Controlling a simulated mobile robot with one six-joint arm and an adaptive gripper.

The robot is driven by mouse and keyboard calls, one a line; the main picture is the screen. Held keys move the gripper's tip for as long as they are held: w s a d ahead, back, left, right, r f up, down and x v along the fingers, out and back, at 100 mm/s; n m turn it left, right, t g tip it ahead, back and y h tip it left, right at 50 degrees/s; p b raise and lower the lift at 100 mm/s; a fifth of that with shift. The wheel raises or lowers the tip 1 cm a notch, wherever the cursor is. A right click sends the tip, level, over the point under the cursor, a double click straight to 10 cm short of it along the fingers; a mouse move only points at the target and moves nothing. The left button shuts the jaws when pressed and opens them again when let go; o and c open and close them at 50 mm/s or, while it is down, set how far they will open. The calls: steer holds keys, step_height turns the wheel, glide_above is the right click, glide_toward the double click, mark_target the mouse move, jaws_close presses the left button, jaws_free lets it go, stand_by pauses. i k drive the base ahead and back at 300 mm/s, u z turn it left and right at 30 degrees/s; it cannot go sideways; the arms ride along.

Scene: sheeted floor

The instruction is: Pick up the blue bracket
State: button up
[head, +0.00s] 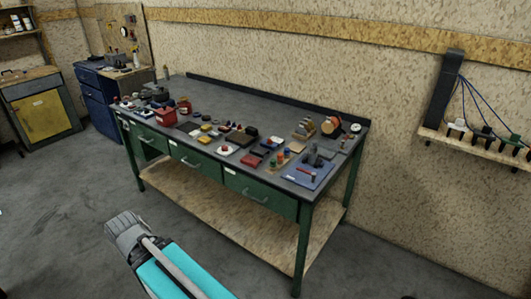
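No blue bracket can be picked out for certain; the small parts on the green workbench (225,235) are too small to tell apart. A flat blue plate or mat (322,181) lies near the right front corner of the bench top, with a dark grey part (314,158) and a small red piece on it. A grey and turquoise part of my arm shows at the lower left, in front of the bench and apart from it. No gripper fingers can be made out.
Many small parts and red containers (166,116) crowd the bench top; its back left is clearer. A wall rack with dark blue cords (476,105) hangs at right. A blue cabinet (93,105) and a yellow-doored cabinet (42,115) stand at left. The grey floor in front is open.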

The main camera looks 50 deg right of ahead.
mark_target(263, 144)
steer(key=z, duration=1.55)
